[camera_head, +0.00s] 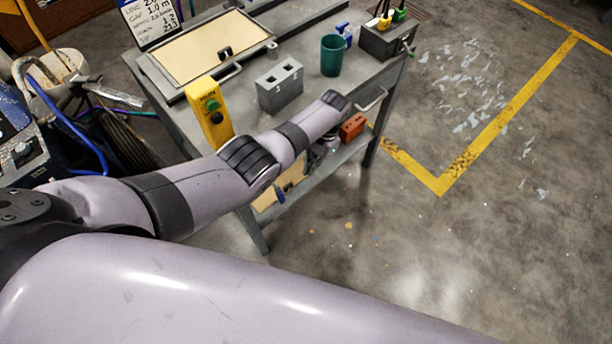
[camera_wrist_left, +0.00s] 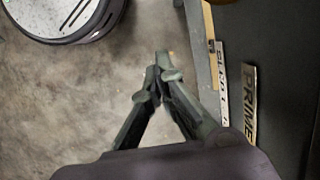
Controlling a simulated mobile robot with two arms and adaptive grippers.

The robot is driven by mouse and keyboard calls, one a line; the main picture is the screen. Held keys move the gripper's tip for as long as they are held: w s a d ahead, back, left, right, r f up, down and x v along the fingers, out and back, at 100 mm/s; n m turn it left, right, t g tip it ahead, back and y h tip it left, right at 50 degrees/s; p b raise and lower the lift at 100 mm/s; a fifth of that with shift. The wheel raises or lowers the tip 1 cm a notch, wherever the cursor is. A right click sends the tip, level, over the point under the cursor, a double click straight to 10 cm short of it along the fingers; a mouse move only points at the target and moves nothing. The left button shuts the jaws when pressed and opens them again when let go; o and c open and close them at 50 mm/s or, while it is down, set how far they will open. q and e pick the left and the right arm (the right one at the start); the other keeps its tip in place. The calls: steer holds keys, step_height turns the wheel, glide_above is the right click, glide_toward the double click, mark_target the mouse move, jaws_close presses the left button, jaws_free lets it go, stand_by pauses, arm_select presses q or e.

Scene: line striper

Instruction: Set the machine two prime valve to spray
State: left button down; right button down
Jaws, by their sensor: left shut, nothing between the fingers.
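My left gripper (camera_head: 318,154) is mostly hidden behind my own forearm in the head view, low beside the workbench's right end. In the left wrist view my left gripper (camera_wrist_left: 162,78) is shut and empty, its fingertips together above the concrete floor. To the right of the fingers, a dark panel carries a label reading PRIME (camera_wrist_left: 249,105). My right gripper is not in view.
The grey workbench (camera_head: 178,117) holds a yellow control box (camera_head: 210,112), a grey two-hole block (camera_head: 279,87) and a green cup (camera_head: 333,55). An orange-red block (camera_head: 352,127) is by its lower shelf. A blue machine (camera_head: 22,150) with hoses stands left. Floor at right is clear.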

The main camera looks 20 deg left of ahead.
arm_select(q)
steer(key=w+r, duration=0.1)
steer(key=d+r, duration=0.1)
steer(key=w+r, duration=0.1)
steer(key=shift+w+d+b, duration=0.3)
steer(key=shift+w, duration=0.05)
